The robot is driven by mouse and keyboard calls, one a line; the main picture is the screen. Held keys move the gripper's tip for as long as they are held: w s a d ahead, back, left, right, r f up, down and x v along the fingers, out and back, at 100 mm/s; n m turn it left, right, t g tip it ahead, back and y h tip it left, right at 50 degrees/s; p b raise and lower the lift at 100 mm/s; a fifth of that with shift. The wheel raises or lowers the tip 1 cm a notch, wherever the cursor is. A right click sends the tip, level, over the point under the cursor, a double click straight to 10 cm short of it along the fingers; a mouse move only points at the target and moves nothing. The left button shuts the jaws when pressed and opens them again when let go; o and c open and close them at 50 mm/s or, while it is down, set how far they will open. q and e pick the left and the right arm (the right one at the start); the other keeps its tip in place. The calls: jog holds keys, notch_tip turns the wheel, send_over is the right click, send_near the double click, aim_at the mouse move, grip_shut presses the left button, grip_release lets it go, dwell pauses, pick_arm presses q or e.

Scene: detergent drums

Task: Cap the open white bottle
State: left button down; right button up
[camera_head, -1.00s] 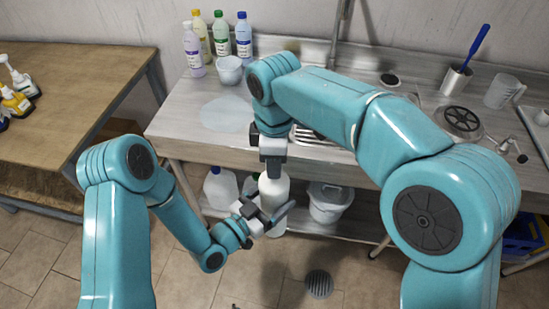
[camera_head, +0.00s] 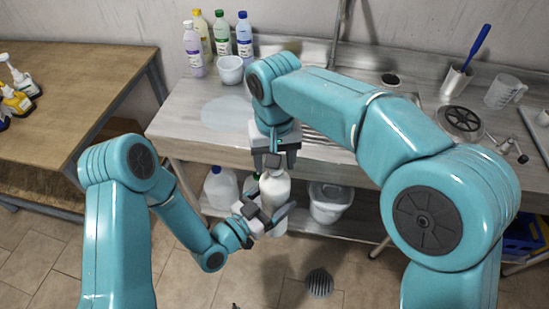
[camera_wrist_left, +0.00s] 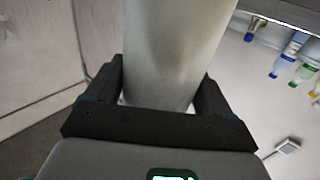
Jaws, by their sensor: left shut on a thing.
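The white bottle (camera_head: 275,188) stands upright in front of the sink counter. My left gripper (camera_head: 267,217) is shut around its body; the left wrist view shows the bottle (camera_wrist_left: 173,50) between both fingers (camera_wrist_left: 160,98). A small dark cap (camera_head: 272,161) appears at the bottle's top; whether it is fully seated is too small to tell. My right gripper (camera_head: 274,155) points down just above the bottle, its fingers spread to either side of the cap.
The counter (camera_head: 190,130) holds several detergent bottles (camera_head: 222,38), a white bowl (camera_head: 230,70), a metal cup with a blue brush (camera_head: 456,80) and a clear jug (camera_head: 504,91). A white bucket (camera_head: 328,205) and a jug (camera_head: 220,187) stand on the shelf below.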

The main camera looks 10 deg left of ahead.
jog(key=shift+r, duration=0.1)
jog(key=shift+r, duration=2.2)
jog(key=shift+c, duration=0.2)
notch_tip(320, 180, up, 3)
jog(key=n, duration=0.5)
jog(key=shift+r, duration=0.2)
notch_tip(320, 180, down, 8)
jog(key=shift+f, duration=0.1)
